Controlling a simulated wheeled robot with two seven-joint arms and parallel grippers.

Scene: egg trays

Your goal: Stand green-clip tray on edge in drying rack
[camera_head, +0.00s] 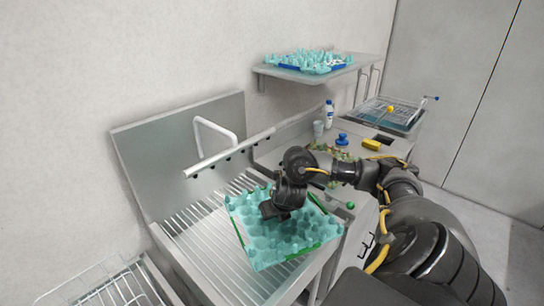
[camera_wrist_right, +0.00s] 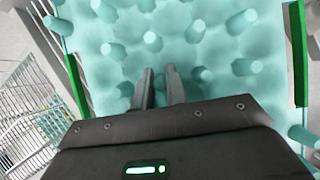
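The teal egg tray with green clips (camera_head: 262,250) lies pegs up, slightly tilted, over the slatted metal drainer (camera_head: 205,265). Green clips show along its edges, also in the right wrist view (camera_wrist_right: 299,55). My right gripper (camera_head: 275,208) is above the tray's middle, pointing down at it. In the right wrist view its two fingers (camera_wrist_right: 160,80) are close together among the pegs, with a narrow gap. I cannot tell whether they pinch a part of the tray. A wire rack (camera_head: 100,292) stands at the lower left, partly cut off. My left gripper is out of view.
A wall shelf (camera_head: 300,77) holds another teal tray (camera_head: 310,60) with blue edging. A white pipe (camera_head: 215,130) and a rail rise behind the drainer. A counter carries a bottle (camera_head: 329,115), a cup, a yellow block (camera_head: 371,144) and a wire basket (camera_head: 392,117).

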